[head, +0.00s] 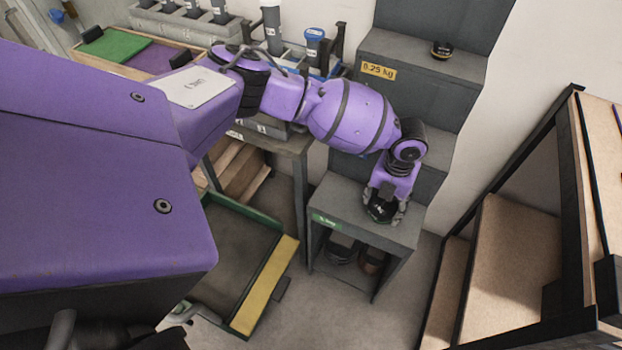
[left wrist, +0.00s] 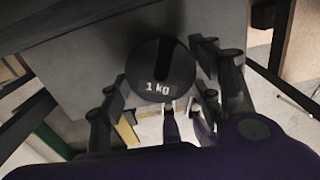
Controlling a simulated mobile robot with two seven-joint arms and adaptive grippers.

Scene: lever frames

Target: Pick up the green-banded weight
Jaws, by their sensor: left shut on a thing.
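The green-banded weight (head: 381,212) is a round black weight held at the end of my left arm, over the lowest grey step. In the left wrist view, the weight (left wrist: 161,72) shows its dark round top with a white "1 kg" mark. My left gripper (head: 386,206) points down and is shut on it. The gripper's dark fingers (left wrist: 165,95) show on both sides of the weight. The weight's underside is hidden, so I cannot tell whether it touches the step. My right gripper is not in view.
A yellow-banded weight (head: 441,50) sits on a higher step labelled 0.25 kg (head: 378,70). A wooden shelf frame (head: 520,255) stands right. A green-edged tray (head: 245,255) lies on the floor left.

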